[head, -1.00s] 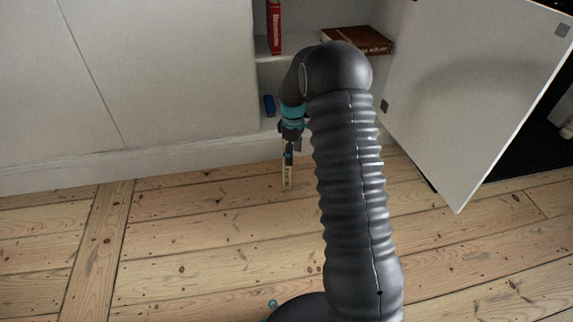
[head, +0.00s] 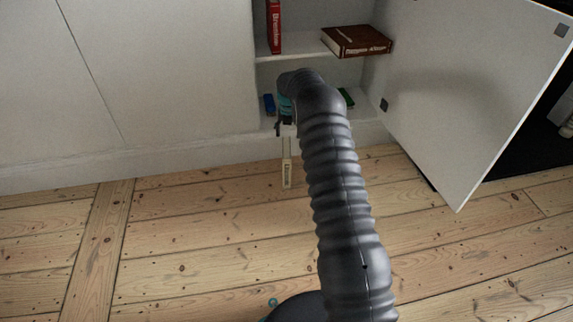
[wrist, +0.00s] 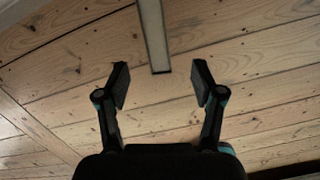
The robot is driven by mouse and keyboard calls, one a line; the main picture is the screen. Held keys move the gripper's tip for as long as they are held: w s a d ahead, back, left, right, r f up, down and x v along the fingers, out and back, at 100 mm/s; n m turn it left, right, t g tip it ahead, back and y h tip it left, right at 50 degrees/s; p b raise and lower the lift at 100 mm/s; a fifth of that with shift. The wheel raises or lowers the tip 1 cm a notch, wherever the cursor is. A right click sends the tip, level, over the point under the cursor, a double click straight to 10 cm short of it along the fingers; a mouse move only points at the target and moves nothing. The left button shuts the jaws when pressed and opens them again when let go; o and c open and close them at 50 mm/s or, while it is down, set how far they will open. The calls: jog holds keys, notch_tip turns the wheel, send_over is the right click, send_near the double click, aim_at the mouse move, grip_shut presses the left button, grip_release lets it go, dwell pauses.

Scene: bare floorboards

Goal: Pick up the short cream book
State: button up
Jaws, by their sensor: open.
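The short cream book (head: 287,173) stands upright and narrow on the floorboards in front of the open cabinet in the head view. In the wrist view its pale spine or edge (wrist: 153,35) runs down from the top edge, its near end falling between the fingertips in the picture. My gripper (wrist: 160,82) is open and empty, with a gap on both sides of the book. In the head view my gripper (head: 286,129) is small and partly hidden by my arm, just beyond the book's upper end.
The open cabinet holds a red book (head: 275,28) and a brown book (head: 357,41) on its shelf. The open door (head: 470,100) stands at the right. Floor at left is clear.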

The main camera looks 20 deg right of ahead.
aim_at(288, 149)
jog(key=shift+f+n, duration=0.15)
jog(key=shift+n, duration=0.35)
jog(key=f, duration=0.5)
jog(key=w+f+b, duration=0.1)
jog(key=f, duration=0.1)
jog(key=shift+d+f, duration=0.1)
jog(key=shift+f, duration=0.2)
jog(key=shift+w+a+f+b, duration=0.1)
jog(key=shift+w+f+b, duration=0.1)
jog(key=shift+f, duration=0.75)
jog(key=shift+w+a+f+b, duration=0.1)
jog(key=shift+w+f, duration=0.05)
jog(key=shift+f, duration=0.85)
jog(key=shift+w+f+b, duration=0.1)
jog(key=shift+w+f, duration=0.1)
jog(key=shift+f, duration=0.75)
jog(key=shift+r, duration=0.1)
grip_shut()
